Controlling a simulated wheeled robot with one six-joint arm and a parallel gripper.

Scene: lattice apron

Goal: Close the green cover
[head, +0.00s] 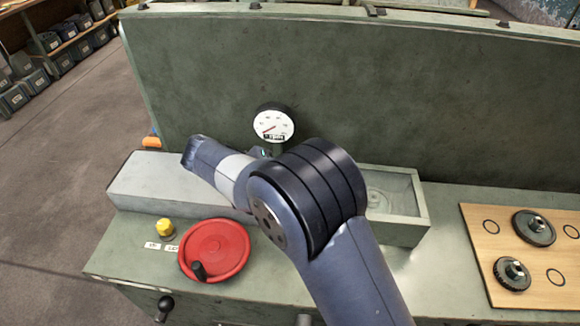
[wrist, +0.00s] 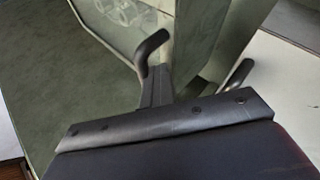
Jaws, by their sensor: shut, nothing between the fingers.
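The green cover is mostly hidden behind my arm in the head view. In the wrist view a green panel (wrist: 210,42) stands tilted beside an open compartment (wrist: 125,14); it seems to be the cover. The open compartment also shows in the head view (head: 421,200), its pale inside exposed. My gripper (wrist: 158,72) is shut and empty, close to the panel; I cannot tell if they touch. My arm hides the gripper in the head view.
A green backboard (head: 400,90) with a white gauge (head: 273,126) rises behind. A long grey block (head: 165,185) lies left. A red handwheel (head: 215,243) and yellow knob (head: 165,228) stand in front.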

